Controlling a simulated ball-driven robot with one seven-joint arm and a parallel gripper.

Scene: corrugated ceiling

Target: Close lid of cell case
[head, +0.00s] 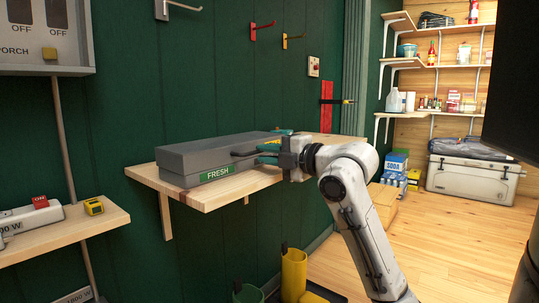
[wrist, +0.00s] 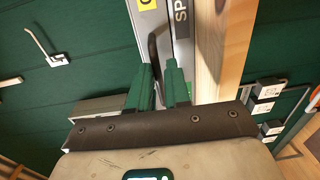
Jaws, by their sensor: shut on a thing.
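The grey cell case (head: 175,162) lies on the wooden shelf against the green wall, with a green FRESH label (head: 216,174) on its front left. Its flat grey top lies level, and I see no clear gap under it from here. My gripper (head: 266,153) is at the right part of the case's front, with its green fingers pointing at it. In the wrist view, the fingers (wrist: 158,80) are shut around a dark curved handle (wrist: 153,45). A label with the letters SP (wrist: 181,15) shows beside it. The inside of the case is hidden.
The case's shelf (head: 205,196) has a bare front edge below my gripper. Hooks (head: 262,29) are on the wall above. A lower shelf (head: 80,232) at left holds a yellow item (head: 94,206). Yellow and green tubes (head: 294,270) stand below.

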